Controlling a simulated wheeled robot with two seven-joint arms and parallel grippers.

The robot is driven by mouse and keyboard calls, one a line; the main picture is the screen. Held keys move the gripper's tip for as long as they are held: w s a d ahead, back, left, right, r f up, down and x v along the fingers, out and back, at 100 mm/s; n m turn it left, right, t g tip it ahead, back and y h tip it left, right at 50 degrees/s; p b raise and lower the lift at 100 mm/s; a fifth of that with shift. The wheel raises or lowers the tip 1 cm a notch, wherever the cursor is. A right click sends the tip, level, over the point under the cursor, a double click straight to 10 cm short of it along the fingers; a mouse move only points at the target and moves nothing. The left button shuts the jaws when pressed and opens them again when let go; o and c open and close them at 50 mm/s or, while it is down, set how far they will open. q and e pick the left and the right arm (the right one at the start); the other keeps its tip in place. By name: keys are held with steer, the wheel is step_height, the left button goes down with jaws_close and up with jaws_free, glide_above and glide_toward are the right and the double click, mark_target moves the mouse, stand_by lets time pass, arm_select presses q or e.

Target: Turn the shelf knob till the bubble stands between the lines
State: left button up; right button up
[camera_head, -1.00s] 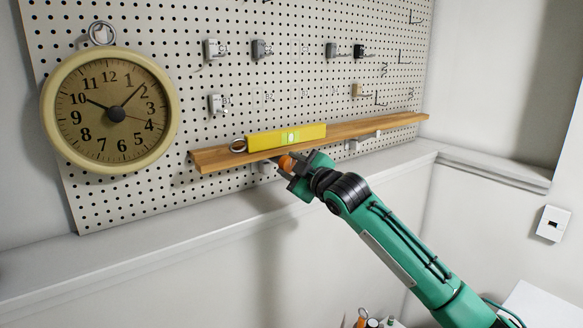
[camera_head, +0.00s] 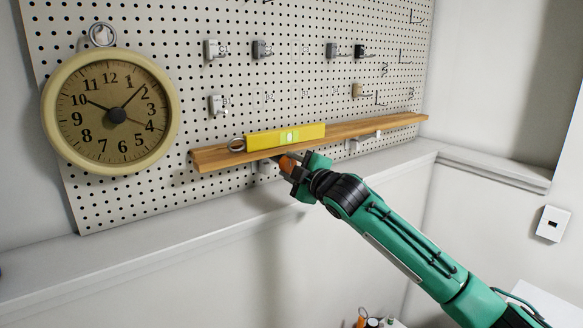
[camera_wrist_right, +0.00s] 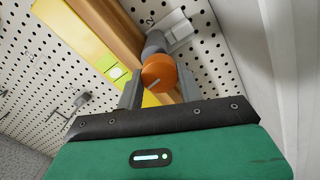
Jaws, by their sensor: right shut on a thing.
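A wooden shelf (camera_head: 350,133) runs across the pegboard. A yellow spirit level (camera_head: 262,141) lies on it, with a pale green vial (camera_head: 289,136) near its middle. The bubble is too small to place against the lines in the head view; the vial also shows in the right wrist view (camera_wrist_right: 116,73). An orange knob (camera_head: 287,163) sits under the shelf on a grey bracket. It also shows in the right wrist view (camera_wrist_right: 159,73), with a pale mark on its face. My right gripper (camera_head: 290,168) is shut on the knob, a finger on each side. My left gripper is out of view.
A round clock (camera_head: 117,152) hangs at the left of the pegboard (camera_head: 235,75). Several grey clips and wire hooks are fixed above the shelf. A ledge (camera_head: 150,240) runs below the board. Small items (camera_head: 372,321) stand at the bottom edge.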

steer(key=o, duration=1)
steer(key=shift+s+d+f+b, duration=0.15)
steer(key=shift+s+d+b, duration=0.2)
steer(key=shift+s, duration=0.1)
steer(key=b+v, duration=0.4)
steer(key=v, duration=0.8)
steer(key=shift+s+b, duration=0.35)
steer(key=shift+d, duration=0.15)
